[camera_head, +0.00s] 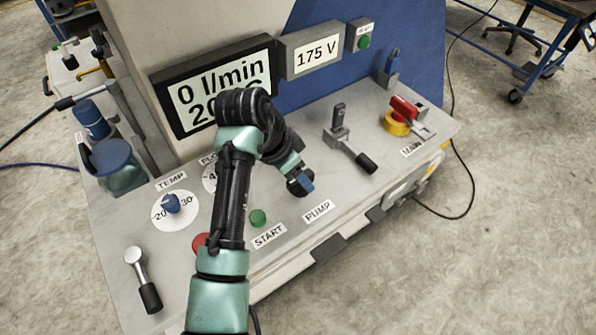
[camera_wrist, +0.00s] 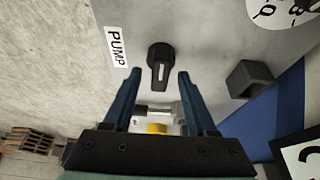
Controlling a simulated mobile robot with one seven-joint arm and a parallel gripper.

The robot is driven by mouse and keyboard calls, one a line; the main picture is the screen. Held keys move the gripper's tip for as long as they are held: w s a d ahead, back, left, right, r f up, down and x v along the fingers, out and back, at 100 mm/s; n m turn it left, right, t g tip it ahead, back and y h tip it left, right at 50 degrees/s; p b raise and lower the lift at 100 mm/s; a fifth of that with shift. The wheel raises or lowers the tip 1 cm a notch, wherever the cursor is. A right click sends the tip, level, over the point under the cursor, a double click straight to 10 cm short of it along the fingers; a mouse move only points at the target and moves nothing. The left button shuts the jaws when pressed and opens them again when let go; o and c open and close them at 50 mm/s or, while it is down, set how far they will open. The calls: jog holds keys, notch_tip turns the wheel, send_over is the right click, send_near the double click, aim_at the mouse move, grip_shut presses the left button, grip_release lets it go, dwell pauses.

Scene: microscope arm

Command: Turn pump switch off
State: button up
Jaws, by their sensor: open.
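The pump switch (camera_wrist: 158,52) is a black rotary knob with a pale marker line, beside the PUMP label (camera_wrist: 116,46) in the wrist view. My gripper (camera_wrist: 159,76) is open, with its two blue fingers apart on either side of the knob's lower part in that picture. I cannot tell whether either finger touches it. In the head view my gripper (camera_head: 305,183) is over the panel just above the PUMP label (camera_head: 319,210), and it largely hides the knob there.
A lever with a black handle (camera_head: 366,162) and the red-and-yellow MAIN switch (camera_head: 398,121) stand to the right. A green START button (camera_head: 258,217) and the TEMP knob (camera_head: 171,203) are to the left. My arm partly covers the flow display (camera_head: 196,97), which reads 0 l/min.

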grip_shut()
jog(key=shift+r+n+p, duration=0.15)
jog(key=shift+n+p, duration=0.15)
jog(key=shift+p, duration=0.2)
jog(key=n+p, duration=0.2)
jog(key=p, duration=0.1)
jog(key=shift+s+d+r+n+t+y, duration=0.15)
jog(key=shift+n+t+y, duration=0.25)
jog(key=n+y+p, duration=0.1)
jog(key=n+p, duration=0.1)
jog(key=n+t+y+p, duration=0.1)
jog(key=n+p, duration=0.2)
jog(key=shift+d, duration=0.1)
jog(key=n+y+p, duration=0.1)
jog(key=n, duration=0.1)
jog(key=n+p, duration=0.1)
jog(key=n, duration=0.1)
jog(key=shift+d+n+y+p, duration=0.15)
jog(key=shift+n+y+p, duration=0.15)
jog(key=shift+n+y, duration=0.1)
jog(key=shift+f+n+g+y, duration=0.15)
jog(key=shift+n+y, duration=0.25)
jog(key=shift+n, duration=0.75)
jog(key=shift+f+n+g+y, duration=0.15)
jog(key=shift+n+y, duration=0.25)
jog(key=shift+n, duration=0.75)
jog(key=shift+r, duration=0.1)
